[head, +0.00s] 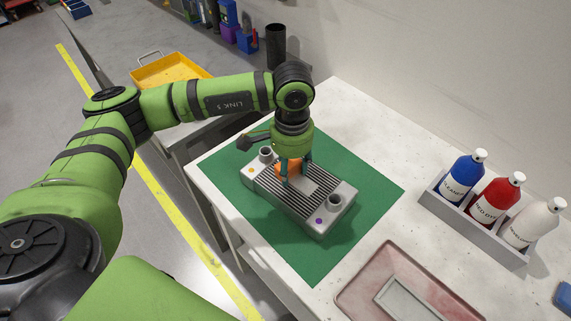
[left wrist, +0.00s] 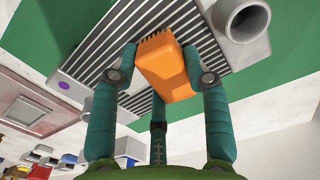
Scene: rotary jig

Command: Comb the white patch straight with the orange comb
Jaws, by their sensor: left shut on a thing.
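My left gripper (head: 289,176) is shut on the orange comb (head: 284,168) and holds it over the grey slatted jig (head: 325,225). The left wrist view shows the orange comb (left wrist: 166,68) as a block between my gripper's fingers (left wrist: 158,75), close to the dark and light slats. I cannot tell if it touches them. A pale patch (head: 310,187) shows among the slats just right of the gripper in the head view. My right gripper is not in view.
The jig has two upright cups and lies on a green mat (head: 310,262). A grey rack (head: 470,226) with blue, red and white bottles stands to the right. A pinkish tray (head: 365,295) lies in front. A yellow tray (head: 165,66) is at the far left.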

